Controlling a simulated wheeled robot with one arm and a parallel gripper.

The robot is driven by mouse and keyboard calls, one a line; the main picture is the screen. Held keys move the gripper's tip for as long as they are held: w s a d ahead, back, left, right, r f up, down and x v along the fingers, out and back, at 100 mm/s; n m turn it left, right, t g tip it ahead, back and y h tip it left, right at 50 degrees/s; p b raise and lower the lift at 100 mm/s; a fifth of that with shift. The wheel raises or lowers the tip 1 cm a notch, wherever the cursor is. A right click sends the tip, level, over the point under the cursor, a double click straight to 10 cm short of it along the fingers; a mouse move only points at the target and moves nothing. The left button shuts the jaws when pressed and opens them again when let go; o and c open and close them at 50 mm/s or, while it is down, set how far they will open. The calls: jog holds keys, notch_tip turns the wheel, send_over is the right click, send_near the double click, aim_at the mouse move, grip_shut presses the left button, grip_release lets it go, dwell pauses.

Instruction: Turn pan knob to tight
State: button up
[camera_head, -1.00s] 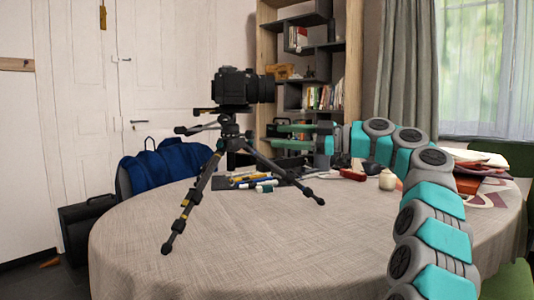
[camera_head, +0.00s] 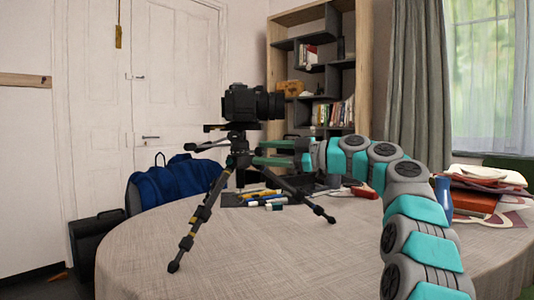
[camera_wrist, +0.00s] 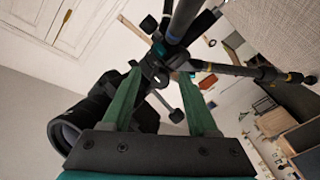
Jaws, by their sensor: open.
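A black tripod (camera_head: 201,212) stands on the table with a black camera (camera_head: 245,102) on its head. In the wrist view the tripod head (camera_wrist: 160,62) lies between and just beyond my fingertips, with the camera lens (camera_wrist: 68,130) at lower left. Small black knobs and levers stick out of the head, one knob at upper left (camera_wrist: 149,24) and one below the head (camera_wrist: 177,116). I cannot tell for certain which is the pan knob. My gripper (camera_head: 258,152), with green fingers, is open and empty, its tips beside the tripod's neck. Contact cannot be told.
The round table (camera_head: 290,255) has a grey cloth, bare at the front. Pens and markers (camera_head: 265,201) lie behind the tripod legs. A red-handled tool (camera_head: 363,191) and a pile of books and cloth (camera_head: 480,190) are to the right. A blue bag (camera_head: 172,186) is behind left.

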grip_shut()
dwell(0.3)
jog(key=shift+a+f+m, duration=0.1)
jog(key=shift+f+m, duration=0.05)
jog(key=shift+m, duration=0.15)
jog(key=m, duration=0.4)
jog(key=shift+s+r, duration=0.1)
jog(key=shift+r, duration=0.1)
jog(key=shift+f+m+p, duration=0.1)
jog(key=shift+m+p, duration=0.35)
jog(key=shift+m, duration=0.95)
